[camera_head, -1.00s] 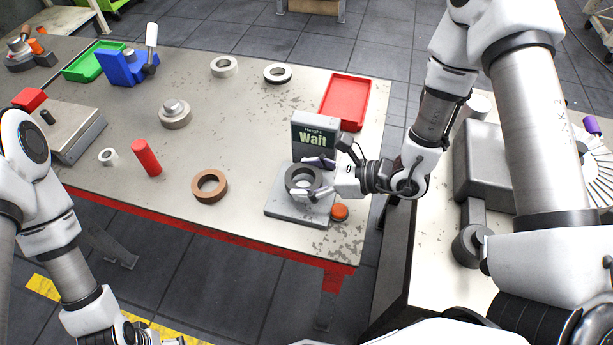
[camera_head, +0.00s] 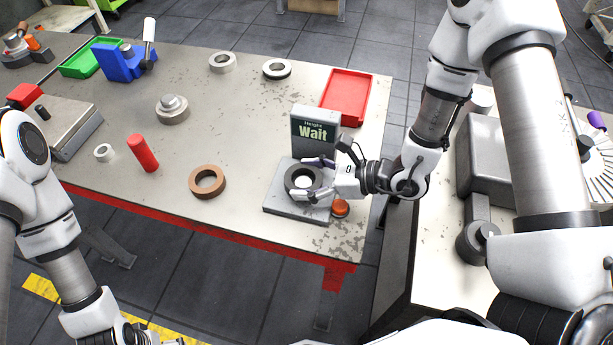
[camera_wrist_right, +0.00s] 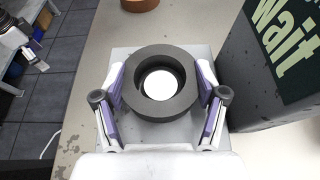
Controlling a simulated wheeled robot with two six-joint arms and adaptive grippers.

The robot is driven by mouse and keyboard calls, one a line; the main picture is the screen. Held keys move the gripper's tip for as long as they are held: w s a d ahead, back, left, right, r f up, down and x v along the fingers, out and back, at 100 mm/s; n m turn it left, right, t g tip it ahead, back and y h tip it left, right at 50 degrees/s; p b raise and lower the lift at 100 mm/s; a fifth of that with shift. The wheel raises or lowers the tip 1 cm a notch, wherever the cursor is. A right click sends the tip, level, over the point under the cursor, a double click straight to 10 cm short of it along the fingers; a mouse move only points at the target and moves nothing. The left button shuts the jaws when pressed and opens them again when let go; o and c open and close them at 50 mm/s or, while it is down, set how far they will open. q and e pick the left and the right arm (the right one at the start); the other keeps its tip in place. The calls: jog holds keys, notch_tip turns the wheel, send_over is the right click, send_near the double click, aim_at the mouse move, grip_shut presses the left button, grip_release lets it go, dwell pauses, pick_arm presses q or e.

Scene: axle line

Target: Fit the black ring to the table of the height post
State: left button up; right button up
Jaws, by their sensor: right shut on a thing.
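The black ring (camera_head: 302,174) is a dark grey ring at the height post, over its pale table. In the right wrist view the ring (camera_wrist_right: 160,109) lies between both fingers, with a bright white disc (camera_wrist_right: 159,84) showing through its hole. The height post (camera_head: 314,136) has a grey base (camera_head: 284,204) and a display reading "Wait". My right gripper (camera_head: 308,178) is shut on the ring, a finger on each side; it also shows in the wrist view (camera_wrist_right: 160,90). Whether the ring touches the table is unclear. My left gripper (camera_head: 150,338) is mostly cut off at the bottom edge.
An orange-red button (camera_head: 340,207) sits by the base's right corner. A brown ring (camera_head: 207,193), a red cylinder (camera_head: 143,154) and a red tray (camera_head: 346,92) stand around the post. The tabletop between the brown ring and the post is clear.

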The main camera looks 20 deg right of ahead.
jog(key=shift+f+b, duration=0.5)
jog(key=shift+f, duration=0.05)
jog(key=o, duration=1.4)
jog(key=shift+r, duration=0.1)
jog(key=shift+c, duration=0.2)
jog(key=shift+d, duration=0.1)
jog(key=v, duration=1)
jog(key=shift+d+r, duration=0.1)
jog(key=shift+r, duration=0.1)
jog(key=shift+v, duration=0.8)
jog(key=shift+s+f, duration=0.1)
